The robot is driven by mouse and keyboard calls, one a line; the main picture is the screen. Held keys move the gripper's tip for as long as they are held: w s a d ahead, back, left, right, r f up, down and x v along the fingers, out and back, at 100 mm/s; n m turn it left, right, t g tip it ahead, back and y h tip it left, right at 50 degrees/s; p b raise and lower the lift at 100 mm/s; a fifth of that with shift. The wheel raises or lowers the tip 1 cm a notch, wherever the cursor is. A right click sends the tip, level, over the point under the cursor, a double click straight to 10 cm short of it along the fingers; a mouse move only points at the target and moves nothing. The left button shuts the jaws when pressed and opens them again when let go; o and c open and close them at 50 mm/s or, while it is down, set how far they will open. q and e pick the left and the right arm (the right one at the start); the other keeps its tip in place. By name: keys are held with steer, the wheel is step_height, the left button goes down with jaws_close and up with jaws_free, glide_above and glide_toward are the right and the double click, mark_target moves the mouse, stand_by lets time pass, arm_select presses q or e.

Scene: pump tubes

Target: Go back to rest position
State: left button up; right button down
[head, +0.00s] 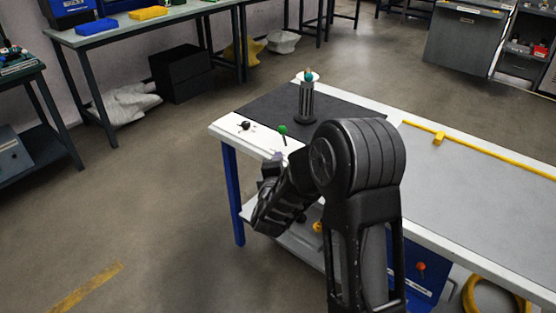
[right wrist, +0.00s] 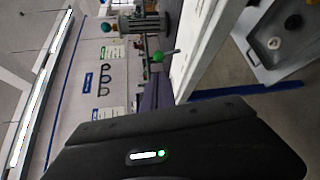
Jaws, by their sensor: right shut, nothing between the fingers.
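My right gripper (head: 276,158) is shut and empty at the near left edge of the white table, below the green-topped piece in the picture. It also shows in the right wrist view (right wrist: 154,92), where its dark wrist housing fills the bottom. A dark ribbed pump-like stand (head: 308,103) stands upright on a black mat (head: 352,112), with a teal and orange top. The green-topped piece (head: 283,130) stands on the white table (head: 222,127); its green ball shows in the right wrist view (right wrist: 157,57). My left gripper is not in view.
A dark round knob (head: 245,125) sits near the table's left corner. A workbench (head: 150,24) stands at the back left. The floor (head: 160,190) left of the table is clear.

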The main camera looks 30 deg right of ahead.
steer(key=shift+s+a, duration=0.1)
steer(key=shift+s, duration=0.05)
stand_by(0.5)
steer(key=s+a+f+m+g+y+p, duration=0.1)
steer(key=s+a+f+m+g+y, duration=0.1)
steer(key=s+a+f+m+y, duration=0.55)
steer(key=w+a+f+m+g+y+p, duration=0.15)
steer(key=a+f+m, duration=0.25)
steer(key=a+f, duration=0.8)
steer(key=s+a+f+m+g+y+p, duration=0.1)
steer(key=s+a+f+g+y+p, duration=0.1)
steer(key=s+a, duration=0.3)
steer(key=s+a+f+g+y+p, duration=0.1)
steer(key=s+a, duration=0.4)
steer(key=s, duration=0.6)
steer(key=s+a+f+m+g+y+p, duration=0.1)
steer(key=s+a+f+g+y+p, duration=0.1)
steer(key=s+a+g, duration=0.3)
steer(key=s+f, duration=0.1)
steer(key=s, duration=0.3)
steer(key=shift+a+m+g+y+p, duration=0.3)
steer(key=shift+m+g+p, duration=0.05)
steer(key=shift+p, duration=0.05)
